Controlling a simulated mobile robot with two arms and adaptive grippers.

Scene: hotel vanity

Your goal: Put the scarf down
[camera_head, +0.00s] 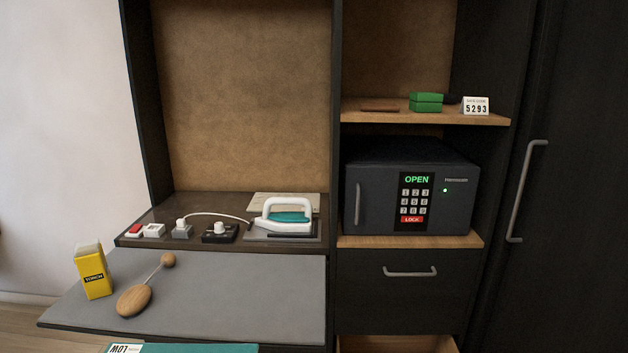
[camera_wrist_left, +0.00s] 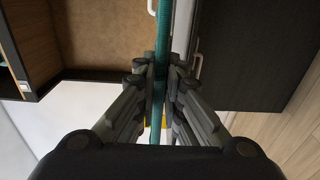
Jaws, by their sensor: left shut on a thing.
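In the left wrist view, my left gripper (camera_wrist_left: 161,68) is shut on a thin teal thing, which I take to be the scarf (camera_wrist_left: 162,30). It runs as a narrow strip between the fingers and beyond them. In the head view, a teal edge (camera_head: 200,348) shows at the bottom of the picture, cut off by the frame; I cannot tell for certain that it is the same scarf. A white label reading LOW (camera_head: 124,349), upside down, is at its left end. My left gripper is outside the head view. My right gripper is in neither view.
Behind are an iron (camera_head: 284,217) and plugs (camera_head: 219,233). A safe (camera_head: 410,190) stands right, above a drawer (camera_head: 405,300).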

